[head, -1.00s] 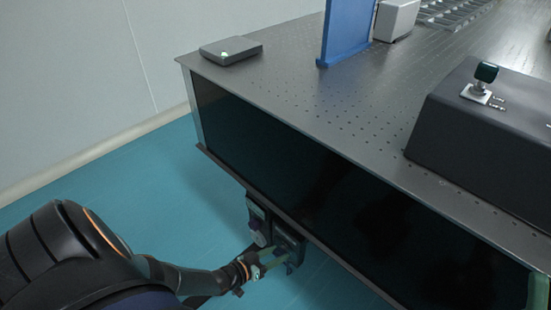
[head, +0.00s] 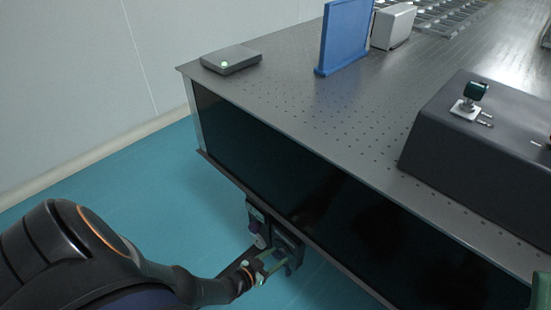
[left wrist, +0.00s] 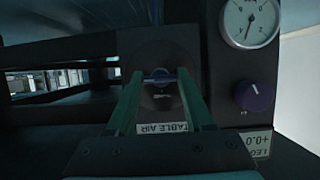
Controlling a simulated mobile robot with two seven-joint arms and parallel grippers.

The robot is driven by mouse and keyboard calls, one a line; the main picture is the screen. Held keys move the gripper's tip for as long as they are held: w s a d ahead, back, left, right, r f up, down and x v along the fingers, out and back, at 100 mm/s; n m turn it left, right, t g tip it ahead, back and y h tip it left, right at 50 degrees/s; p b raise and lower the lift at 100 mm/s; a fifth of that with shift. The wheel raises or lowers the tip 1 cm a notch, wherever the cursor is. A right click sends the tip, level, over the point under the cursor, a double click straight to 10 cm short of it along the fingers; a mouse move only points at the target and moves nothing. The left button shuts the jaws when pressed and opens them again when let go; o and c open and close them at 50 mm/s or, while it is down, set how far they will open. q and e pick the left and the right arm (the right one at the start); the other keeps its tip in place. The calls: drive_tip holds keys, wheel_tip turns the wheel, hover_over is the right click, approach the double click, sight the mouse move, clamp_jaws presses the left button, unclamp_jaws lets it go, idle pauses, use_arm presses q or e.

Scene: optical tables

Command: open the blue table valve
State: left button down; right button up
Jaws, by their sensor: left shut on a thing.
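The blue table valve (left wrist: 160,79) shows in the left wrist view as a small bluish handle between my fingertips, above an inverted TABLE AIR label (left wrist: 163,127). My left gripper (left wrist: 158,84) is shut on this handle, with one green finger on each side. In the head view my left gripper (head: 272,263) reaches the dark panel (head: 288,243) under the table's front edge; the valve itself is too small and covered to make out there. A green piece at the lower right edge of the head view looks like part of my right gripper (head: 541,291); its jaws cannot be judged.
A gauge (left wrist: 250,20) and a purple knob (left wrist: 254,95) sit right of the valve in the wrist view. The optical table (head: 290,95) overhangs the panel. On it are a blue plate (head: 343,38) and a black console (head: 480,155). Teal floor at left is clear.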

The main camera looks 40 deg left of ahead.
use_arm(q)
drive_tip(key=shift+s, duration=0.1)
use_arm(e)
drive_tip(key=shift+d+r, duration=0.1)
drive_tip(key=shift+r, duration=0.1)
idle(0.4)
use_arm(q)
drive_tip(key=shift+c, duration=1.4)
unclamp_jaws()
use_arm(e)
drive_tip(key=shift+f, duration=0.1)
wheel_tip(320, 180, up, 7)
drive_tip(key=p, duration=0.7)
use_arm(q)
drive_tip(key=d+v, duration=0.1)
drive_tip(key=v, duration=1.1)
drive_tip(key=shift+a+r, duration=0.2)
drive_tip(key=shift+a, duration=0.25)
use_arm(e)
drive_tip(key=w+d+f+m+h, duration=0.1)
drive_tip(key=w+f+m+h, duration=0.2)
drive_tip(key=w+f+h, duration=0.1)
drive_tip(key=shift+f+h, duration=0.6)
drive_tip(key=shift+f, duration=0.75)
use_arm(q)
drive_tip(key=shift+s, duration=0.15)
